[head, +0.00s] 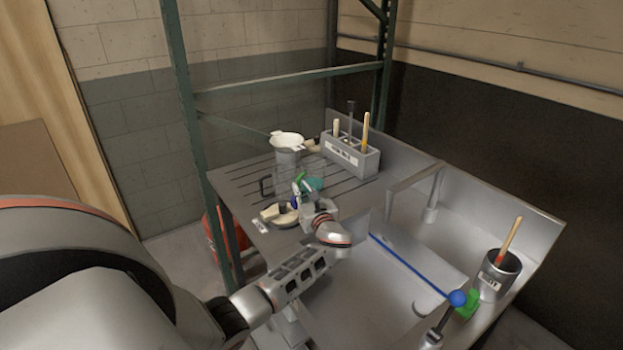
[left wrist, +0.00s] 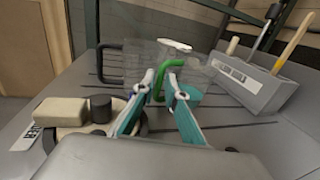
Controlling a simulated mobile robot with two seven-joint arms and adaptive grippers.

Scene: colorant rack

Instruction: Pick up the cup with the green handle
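The cup with the green handle is see-through and stands on the ribbed counter. Its green handle (left wrist: 159,80) shows clearly in the left wrist view and as a small green strip in the head view (head: 300,177). My left gripper (left wrist: 161,72) has its teal fingers close on both sides of this handle and seems shut on it. In the head view my left gripper (head: 301,191) is low over the counter at the handle. The clear cup body is faint and partly hidden by the fingers. My right gripper is not in view.
A clear cup with a black handle (left wrist: 108,62) stands left of the green handle. A dish (head: 284,222) holds pale blocks at the front. A grey box (head: 352,158) with tools stands behind on the right. The sink (head: 400,265) lies to the right.

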